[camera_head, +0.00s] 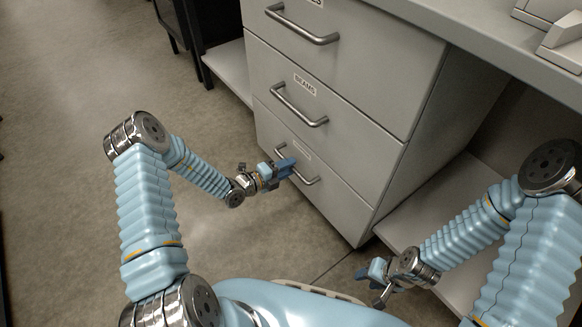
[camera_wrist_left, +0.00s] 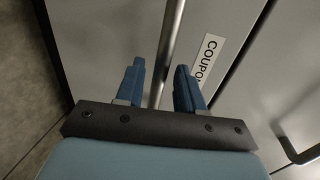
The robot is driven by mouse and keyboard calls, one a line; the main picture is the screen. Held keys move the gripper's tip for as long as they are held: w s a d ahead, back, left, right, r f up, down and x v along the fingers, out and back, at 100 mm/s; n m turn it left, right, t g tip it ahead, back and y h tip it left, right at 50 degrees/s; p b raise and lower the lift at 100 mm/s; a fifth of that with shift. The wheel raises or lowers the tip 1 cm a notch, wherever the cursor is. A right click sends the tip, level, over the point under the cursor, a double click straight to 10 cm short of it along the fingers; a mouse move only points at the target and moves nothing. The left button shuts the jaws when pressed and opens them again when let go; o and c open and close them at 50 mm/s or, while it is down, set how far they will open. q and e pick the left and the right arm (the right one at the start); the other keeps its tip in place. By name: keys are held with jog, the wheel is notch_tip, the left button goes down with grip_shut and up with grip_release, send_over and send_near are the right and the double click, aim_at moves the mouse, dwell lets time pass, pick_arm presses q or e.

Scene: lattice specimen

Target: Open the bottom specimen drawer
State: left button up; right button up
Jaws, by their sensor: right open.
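The bottom specimen drawer (camera_head: 338,212) is the lowest grey front of the cabinet and sits flush, closed. Its metal bar handle (camera_head: 309,182) is partly hidden by my left gripper (camera_head: 288,168) in the head view. In the left wrist view the handle (camera_wrist_left: 171,50) runs between the two blue fingertips of my left gripper (camera_wrist_left: 160,72). These fingers are apart, with a gap beside the bar. A label reading "COUPO…" (camera_wrist_left: 207,57) is on the drawer front. My right gripper (camera_head: 372,278) is open and empty, low in front of the cabinet's right side.
A middle drawer labelled "BEAMS" (camera_head: 318,115) and a top drawer (camera_head: 350,50) are above, both closed with bar handles. A grey worktop (camera_head: 480,35) overhangs at the upper right. The floor (camera_head: 70,130) to the left is clear.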

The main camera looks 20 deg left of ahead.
pick_arm(q)
jog(key=shift+x, duration=0.9)
grip_shut()
